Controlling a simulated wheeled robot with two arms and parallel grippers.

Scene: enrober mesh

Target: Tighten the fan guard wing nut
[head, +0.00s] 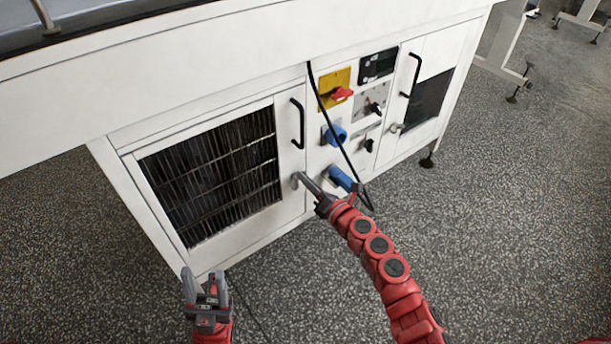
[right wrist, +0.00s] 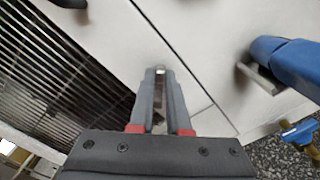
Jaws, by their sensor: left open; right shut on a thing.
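The fan guard (head: 213,178) is a dark wire grille set in a white door on the left of the machine's front. My right gripper (head: 303,182) reaches up to the right edge of that door and is shut on a small grey piece there, the wing nut. The fingers hide most of it. In the right wrist view the gripper's tips (right wrist: 158,72) are close together against the white panel, just right of the grille (right wrist: 60,75), with only a small light piece showing between them.
A black door handle (head: 298,124) is above my right gripper. A blue plug (head: 343,179) and a hanging black cable (head: 340,140) are close to its right. A red switch (head: 341,94) and a blue socket (head: 335,134) are higher up.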

